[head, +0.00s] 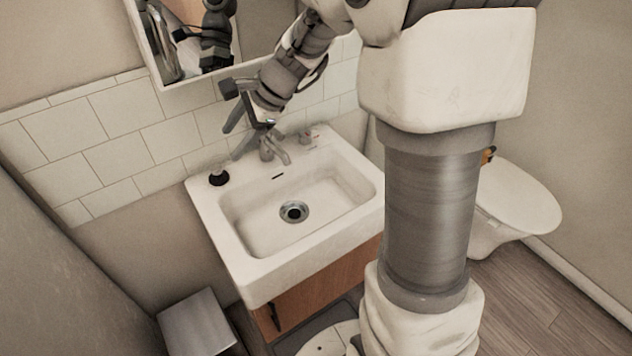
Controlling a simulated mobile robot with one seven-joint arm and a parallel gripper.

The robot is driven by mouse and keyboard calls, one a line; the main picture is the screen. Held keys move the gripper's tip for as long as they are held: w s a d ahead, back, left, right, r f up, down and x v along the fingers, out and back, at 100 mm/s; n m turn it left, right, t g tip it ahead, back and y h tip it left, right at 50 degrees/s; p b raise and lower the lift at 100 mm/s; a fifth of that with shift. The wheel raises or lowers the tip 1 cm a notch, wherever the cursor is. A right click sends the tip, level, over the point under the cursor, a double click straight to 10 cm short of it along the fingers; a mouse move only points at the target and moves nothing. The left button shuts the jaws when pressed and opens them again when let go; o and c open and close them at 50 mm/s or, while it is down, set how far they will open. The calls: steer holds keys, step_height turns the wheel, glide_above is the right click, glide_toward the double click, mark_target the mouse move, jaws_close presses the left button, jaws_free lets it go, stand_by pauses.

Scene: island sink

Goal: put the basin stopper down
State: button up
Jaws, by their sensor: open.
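A small dark round piece, which looks like the basin stopper (218,178), sits on the back left corner of the sink rim. The white sink (262,236) has a metal drain (293,211) with a dark centre in the basin floor. My gripper (238,139) is open above the back of the sink, up and to the right of the dark piece and apart from it. Nothing shows between its fingers.
A metal faucet (274,150) stands at the back of the sink, close below my gripper. A small item (308,136) sits to its right. A mirror (165,62) hangs on the tiled wall (123,155) behind. A toilet (515,198) is at the right. The basin is empty.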

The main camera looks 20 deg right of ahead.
steer(key=s+d+r+n+h, duration=0.2)
steer(key=s+n, duration=0.3)
steer(key=s, duration=0.3)
steer(key=s+d+r+n+t+h, duration=0.1)
steer(key=s+d+r+n+h, duration=0.1)
steer(key=s+n, duration=0.4)
steer(key=s+d+r+n+h, duration=0.2)
steer(key=s+n, duration=0.3)
steer(key=s, duration=0.5)
steer(key=shift+s+d+r+n+t, duration=0.3)
steer(key=shift+s+d+r, duration=0.1)
steer(key=shift+r, duration=0.4)
steer(key=shift+r+p, duration=1.05)
steer(key=shift+r, duration=0.05)
